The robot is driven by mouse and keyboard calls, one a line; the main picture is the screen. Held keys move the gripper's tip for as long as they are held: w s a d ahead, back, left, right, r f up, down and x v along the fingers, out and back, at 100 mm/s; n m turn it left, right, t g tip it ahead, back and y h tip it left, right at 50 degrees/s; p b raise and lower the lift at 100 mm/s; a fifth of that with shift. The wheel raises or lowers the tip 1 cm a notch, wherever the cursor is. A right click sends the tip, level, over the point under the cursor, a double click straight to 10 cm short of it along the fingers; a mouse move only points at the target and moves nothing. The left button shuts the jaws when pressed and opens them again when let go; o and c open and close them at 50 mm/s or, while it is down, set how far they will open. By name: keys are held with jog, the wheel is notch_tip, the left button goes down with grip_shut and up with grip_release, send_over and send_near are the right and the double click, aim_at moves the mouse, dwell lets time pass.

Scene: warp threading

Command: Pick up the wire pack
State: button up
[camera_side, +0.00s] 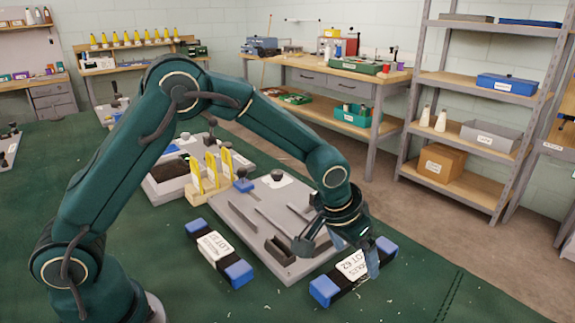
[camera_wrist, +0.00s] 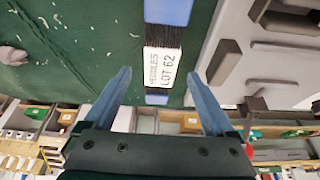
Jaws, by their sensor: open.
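Two black packs with blue ends and white labels lie on the green cloth. The right pack (camera_side: 324,290), marked LOT 62, lies below my gripper (camera_side: 340,252), in front of the grey fixture. The left pack (camera_side: 238,273) lies at the fixture's left side. In the wrist view my gripper (camera_wrist: 158,73) is open, with one blue finger on each side of the LOT 62 pack (camera_wrist: 160,62). Gaps show between the fingers and the pack. Part of this pack is hidden behind a finger in the side view. I cannot tell the fingertips' exact height.
The grey fixture plate (camera_side: 240,212), with slots and a dark-topped block (camera_side: 280,250), sits beside the LOT 62 pack. Yellow upright pieces (camera_side: 211,168) stand behind the left pack. The green cloth (camera_side: 420,290) is clear at front right.

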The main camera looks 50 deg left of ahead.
aim_at(357, 264)
jog(key=shift+x, duration=1.7)
grip_shut()
